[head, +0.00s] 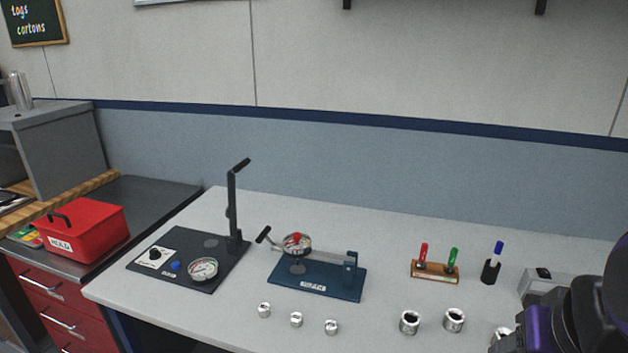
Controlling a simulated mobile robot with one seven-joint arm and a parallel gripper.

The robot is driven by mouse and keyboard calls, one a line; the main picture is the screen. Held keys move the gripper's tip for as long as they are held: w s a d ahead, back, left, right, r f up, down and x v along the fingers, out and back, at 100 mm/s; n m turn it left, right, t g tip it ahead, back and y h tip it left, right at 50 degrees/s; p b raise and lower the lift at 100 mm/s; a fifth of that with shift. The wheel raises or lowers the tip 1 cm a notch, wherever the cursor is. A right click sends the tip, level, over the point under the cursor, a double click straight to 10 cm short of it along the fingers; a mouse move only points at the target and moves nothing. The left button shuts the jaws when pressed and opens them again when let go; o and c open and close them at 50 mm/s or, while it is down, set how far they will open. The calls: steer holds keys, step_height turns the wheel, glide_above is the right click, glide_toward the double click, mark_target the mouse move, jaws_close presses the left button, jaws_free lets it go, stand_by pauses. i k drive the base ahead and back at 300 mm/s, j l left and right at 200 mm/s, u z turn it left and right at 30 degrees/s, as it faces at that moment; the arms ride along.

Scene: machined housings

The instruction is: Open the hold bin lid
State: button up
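The hold bin (88,242) is a red box with a white label reading HOLD. It sits on the dark counter at the left. Its red lid (82,220) is down on the box and has a dark arched handle (59,217) toward its left side. Part of my arm, dark and purple, shows at the lower right edge, far from the bin. My gripper's fingertips cannot be made out, so I cannot see whether it is open or shut.
The pale bench (370,320) holds a black gauge fixture (190,262) with an upright lever and a blue fixture (318,283). Several metal housings (409,322) stand along its front. A pen rack (435,271) is farther right. A grey cabinet (60,150) stands behind the bin.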

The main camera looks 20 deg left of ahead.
mark_target(80, 216)
steer(key=k+u, duration=0.25)
steer(key=k+j+u, duration=0.1)
steer(key=u, duration=1.5)
steer(key=i+j+z, duration=0.1)
steer(key=z, duration=0.25)
steer(key=i+j+z, duration=0.15)
steer(key=z, duration=0.2)
steer(key=i+j+z, duration=0.1)
steer(key=z, duration=0.25)
steer(key=i+j+z, duration=0.2)
steer(key=j, duration=0.25)
steer(key=j+z, duration=0.2)
steer(key=j, duration=0.2)
steer(key=i+j+z, duration=0.1)
steer(key=j+z, duration=0.15)
steer(key=j, duration=0.55)
steer(key=i+j, duration=0.1)
steer(key=j, duration=0.75)
steer(key=j+z, duration=0.1)
steer(key=j, duration=0.7)
steer(key=i, duration=0.05)
